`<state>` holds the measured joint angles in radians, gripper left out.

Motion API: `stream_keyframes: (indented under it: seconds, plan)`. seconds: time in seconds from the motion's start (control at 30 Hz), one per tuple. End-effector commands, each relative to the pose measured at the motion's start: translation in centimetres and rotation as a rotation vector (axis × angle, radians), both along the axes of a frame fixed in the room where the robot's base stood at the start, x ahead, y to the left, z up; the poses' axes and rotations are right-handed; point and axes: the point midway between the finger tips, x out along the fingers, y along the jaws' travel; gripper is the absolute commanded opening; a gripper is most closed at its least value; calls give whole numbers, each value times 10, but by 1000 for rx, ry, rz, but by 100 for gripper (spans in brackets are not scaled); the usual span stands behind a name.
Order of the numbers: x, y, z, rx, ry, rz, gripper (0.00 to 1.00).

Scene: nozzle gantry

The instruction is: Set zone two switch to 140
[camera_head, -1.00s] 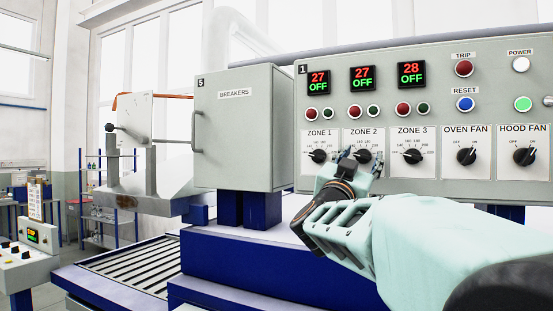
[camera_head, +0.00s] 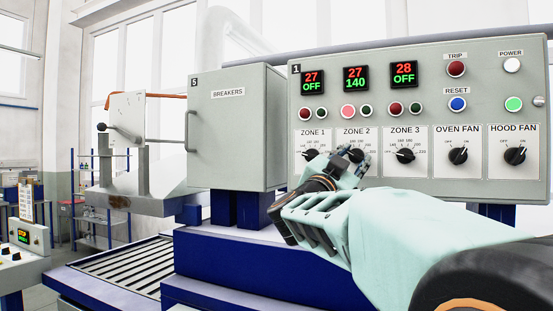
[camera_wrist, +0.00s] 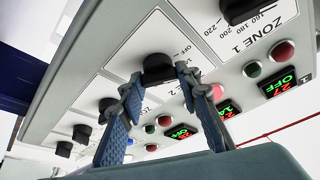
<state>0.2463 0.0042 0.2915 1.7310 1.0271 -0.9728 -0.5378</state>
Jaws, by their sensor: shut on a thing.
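The zone 2 switch (camera_wrist: 158,68) is a black rotary knob on the grey control panel (camera_head: 430,92). My gripper (camera_head: 350,162) is at this switch and hides much of it in the head view. In the wrist view, my gripper's fingers (camera_wrist: 157,84) are on either side of the knob, shut on it. The zone 2 display (camera_head: 355,78) reads 27 in red above 140 in green. The red lamp (camera_head: 348,111) below that display is lit pink.
The zone 1 knob (camera_wrist: 245,10) is close by on one side, and the zone 3 knob (camera_head: 404,155) on the other. Oven fan (camera_head: 458,156) and hood fan (camera_head: 515,156) knobs lie further right. A breaker box (camera_head: 235,140) stands left of the panel.

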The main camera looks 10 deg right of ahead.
Motion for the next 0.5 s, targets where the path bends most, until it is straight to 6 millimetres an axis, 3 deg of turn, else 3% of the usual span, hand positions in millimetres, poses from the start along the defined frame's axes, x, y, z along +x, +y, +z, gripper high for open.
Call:
stream_keyframes:
  seconds: [0.5]
  plan:
    - [0,1,2,196,-134,0,6]
